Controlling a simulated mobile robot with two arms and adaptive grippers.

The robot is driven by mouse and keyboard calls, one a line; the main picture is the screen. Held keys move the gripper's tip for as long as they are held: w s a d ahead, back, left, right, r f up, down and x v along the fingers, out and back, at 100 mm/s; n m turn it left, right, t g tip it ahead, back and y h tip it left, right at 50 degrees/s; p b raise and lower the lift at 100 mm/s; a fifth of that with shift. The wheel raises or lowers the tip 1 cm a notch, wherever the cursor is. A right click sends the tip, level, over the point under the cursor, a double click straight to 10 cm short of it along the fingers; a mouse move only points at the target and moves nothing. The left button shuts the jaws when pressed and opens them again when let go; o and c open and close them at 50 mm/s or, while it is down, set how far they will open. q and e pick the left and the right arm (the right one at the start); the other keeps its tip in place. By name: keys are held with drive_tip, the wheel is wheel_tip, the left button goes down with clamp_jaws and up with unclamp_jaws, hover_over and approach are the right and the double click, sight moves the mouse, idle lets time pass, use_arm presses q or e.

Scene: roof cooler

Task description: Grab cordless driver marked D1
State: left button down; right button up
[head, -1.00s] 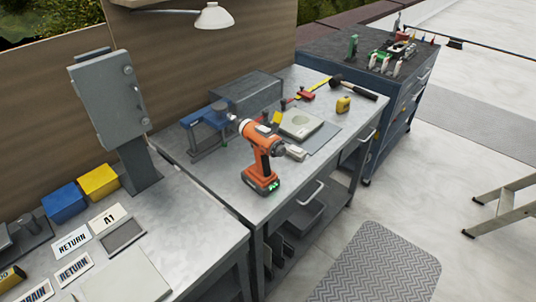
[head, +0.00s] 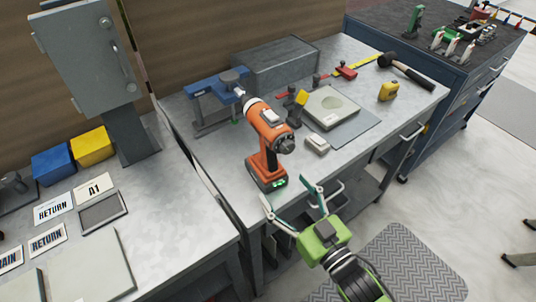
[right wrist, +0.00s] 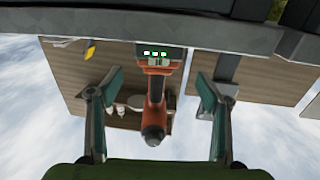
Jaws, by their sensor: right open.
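An orange and black cordless driver (head: 268,142) stands upright on its battery base near the front edge of the metal workbench (head: 225,172). Green lights glow on its battery; no D1 mark is readable. My right gripper (head: 295,200), green with teal-lined fingers, is open and empty, just in front of the bench edge and below right of the driver. In the right wrist view the picture is upside down, and the driver (right wrist: 154,95) appears between the spread fingers (right wrist: 158,93), apart from both. My left gripper is out of view.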

sight(276, 178)
drive_tip(key=x, duration=0.4)
drive_tip(key=shift+w+d+f+b, duration=0.1)
drive_tip(key=shift+w+f+b, duration=0.1)
drive_tip(key=shift+b, duration=0.15)
drive_tip(key=shift+w, duration=0.1)
drive_tip(key=shift+w+a, duration=0.2)
drive_tip(key=shift+a, duration=0.05)
drive_tip(key=b+x, duration=0.1)
drive_tip(key=x, duration=0.2)
drive_tip(key=b+x, duration=0.1)
drive_tip(key=x, duration=0.1)
drive_tip(key=shift+f+b, duration=0.25)
drive_tip(key=shift+b, duration=0.1)
drive_tip(key=shift+s+r, duration=0.1)
drive_tip(key=shift+c, duration=1.1)
clamp_jaws()
drive_tip(key=shift+r, duration=0.25)
